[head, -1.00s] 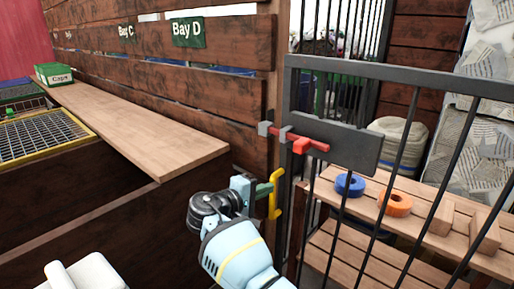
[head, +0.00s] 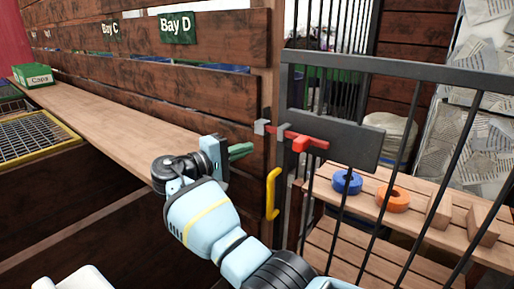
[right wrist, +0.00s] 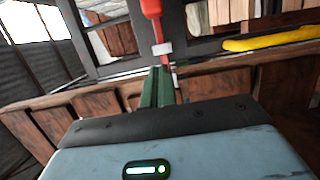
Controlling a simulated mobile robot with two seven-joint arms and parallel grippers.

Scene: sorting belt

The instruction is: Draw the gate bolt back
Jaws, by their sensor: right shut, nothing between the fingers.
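The red gate bolt (head: 312,141) lies across the dark plate (head: 345,142) on the barred gate. Its left end reaches over the gap toward a grey keeper (head: 262,127) on the wooden post. My right gripper (head: 241,151) is shut and empty, its green fingers left of the post, a little lower than the bolt and apart from it. In the right wrist view the green fingers (right wrist: 157,86) point toward a red part of the bolt (right wrist: 152,8); contact cannot be told there.
A yellow handle (head: 272,194) hangs on the post below the bolt, close to my right gripper. A wooden ledge (head: 120,118) runs along the left. Behind the gate bars, a slatted bench (head: 350,240) carries a blue ring (head: 347,182), an orange ring (head: 392,199) and wooden blocks.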

